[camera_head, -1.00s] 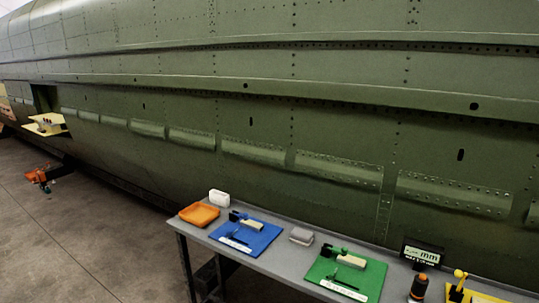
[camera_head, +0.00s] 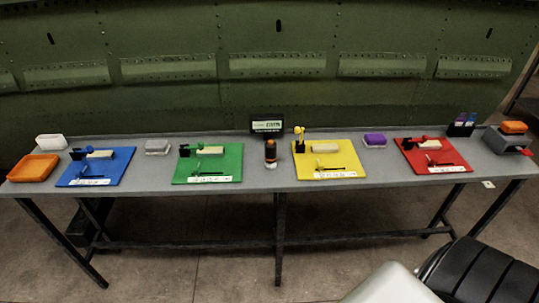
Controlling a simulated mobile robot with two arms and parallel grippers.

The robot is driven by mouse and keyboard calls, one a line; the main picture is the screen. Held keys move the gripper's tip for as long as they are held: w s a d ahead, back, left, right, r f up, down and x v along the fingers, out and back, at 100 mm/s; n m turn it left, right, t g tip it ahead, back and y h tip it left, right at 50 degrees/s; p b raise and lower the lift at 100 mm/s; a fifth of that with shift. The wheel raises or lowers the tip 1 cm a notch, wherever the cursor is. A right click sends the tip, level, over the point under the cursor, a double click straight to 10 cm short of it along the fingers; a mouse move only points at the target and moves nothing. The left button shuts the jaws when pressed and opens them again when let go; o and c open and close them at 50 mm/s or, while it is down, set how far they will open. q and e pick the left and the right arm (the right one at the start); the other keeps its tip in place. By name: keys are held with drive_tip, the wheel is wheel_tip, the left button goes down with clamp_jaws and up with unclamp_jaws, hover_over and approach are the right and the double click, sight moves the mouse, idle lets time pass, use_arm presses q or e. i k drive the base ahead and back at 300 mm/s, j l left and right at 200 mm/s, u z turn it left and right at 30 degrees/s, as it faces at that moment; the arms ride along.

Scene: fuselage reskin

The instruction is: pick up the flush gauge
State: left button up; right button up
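A small upright cylinder (camera_head: 270,153), black with an orange band and a pale foot, stands near the middle of the grey table. It looks like the flush gauge, though no label on it can be read. A black display box (camera_head: 267,126) with a lit green-white readout stands just behind it at the table's back edge. Nothing is touching the cylinder from the front.
The long grey table (camera_head: 260,177) holds blue (camera_head: 113,170), green (camera_head: 231,165), yellow (camera_head: 345,158) and red (camera_head: 452,156) mats with small tools. An orange tray (camera_head: 33,167) is at the left end. The green fuselage (camera_head: 190,100) rises behind. Bare table lies around the cylinder.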

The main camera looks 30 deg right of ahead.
sight(271, 150)
drive_tip(key=z, duration=1.5)
